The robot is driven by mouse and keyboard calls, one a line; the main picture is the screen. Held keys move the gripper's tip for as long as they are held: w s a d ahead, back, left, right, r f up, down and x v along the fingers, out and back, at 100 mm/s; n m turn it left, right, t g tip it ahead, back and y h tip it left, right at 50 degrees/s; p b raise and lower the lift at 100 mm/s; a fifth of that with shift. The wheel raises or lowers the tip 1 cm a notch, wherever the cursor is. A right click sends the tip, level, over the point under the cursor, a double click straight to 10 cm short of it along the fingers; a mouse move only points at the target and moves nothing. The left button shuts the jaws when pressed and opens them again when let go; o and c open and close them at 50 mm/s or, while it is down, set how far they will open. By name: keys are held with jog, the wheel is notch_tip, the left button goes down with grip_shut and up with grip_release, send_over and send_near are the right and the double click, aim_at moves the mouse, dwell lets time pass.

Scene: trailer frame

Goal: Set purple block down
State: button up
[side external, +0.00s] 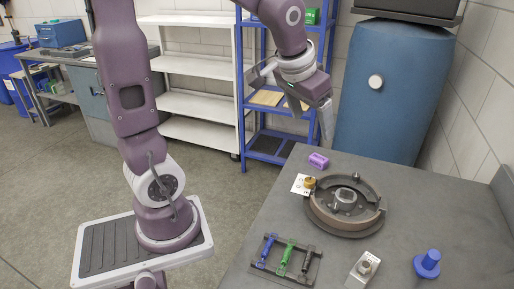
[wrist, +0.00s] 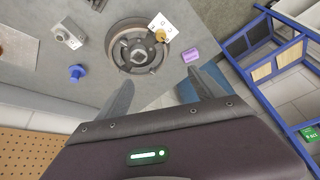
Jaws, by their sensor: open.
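The purple block (side external: 318,160) lies on the grey table (side external: 440,207) near its far edge, behind the round brown drum part. In the wrist view the purple block (wrist: 190,55) sits near the table edge, right of the drum part and beyond my fingertips. My gripper (side external: 312,112) is above the far edge of the table, higher than the block and apart from it. In the wrist view my gripper (wrist: 156,90) shows two spread fingers with nothing between them.
The drum part (side external: 345,204) stands beside the block, with a white card (side external: 301,184) and a brass piece (side external: 309,181) at its rim. A tool rack (side external: 286,260), a metal fitting (side external: 363,268) and a blue knob (side external: 427,264) are nearer. Blue shelving (side external: 243,120) stands beyond the table.

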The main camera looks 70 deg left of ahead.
jog(key=s+d+m, duration=0.1)
jog(key=s+d, duration=0.3)
jog(key=s, duration=0.5)
jog(key=s+d+r+m+h, duration=0.1)
jog(key=s+d, duration=0.3)
jog(key=s, duration=0.5)
jog(key=shift+s+d+r+t+h, duration=0.2)
jog(key=shift+t+h, duration=0.1)
jog(key=shift+t, duration=0.1)
